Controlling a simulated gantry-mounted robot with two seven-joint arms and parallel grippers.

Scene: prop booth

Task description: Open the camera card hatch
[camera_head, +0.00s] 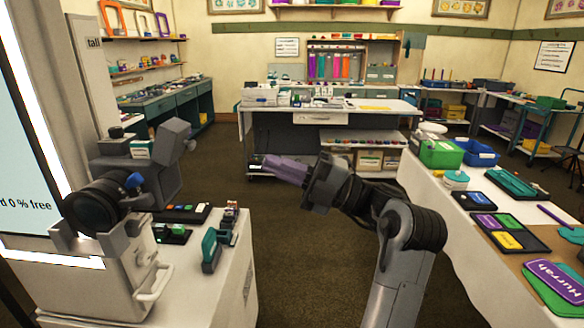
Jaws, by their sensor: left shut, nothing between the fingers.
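A large grey camera (160,172) with a black lens (92,208) and a small blue knob (134,181) stands on a white cabinet at the left. I cannot make out its card hatch or whether that is open. My left gripper (256,163) has purple fingers. It is shut and empty, in the air over the floor to the right of the camera, pointing left. A clear gap lies between the fingertips and the camera. My right gripper is not in view.
Beside the camera, the white cabinet (213,299) carries a dark tray (186,213) and small teal items (210,247). A screen (22,150) stands at far left. At right, a white-covered table holds a green bin (440,153), a blue bin (478,152) and trays.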

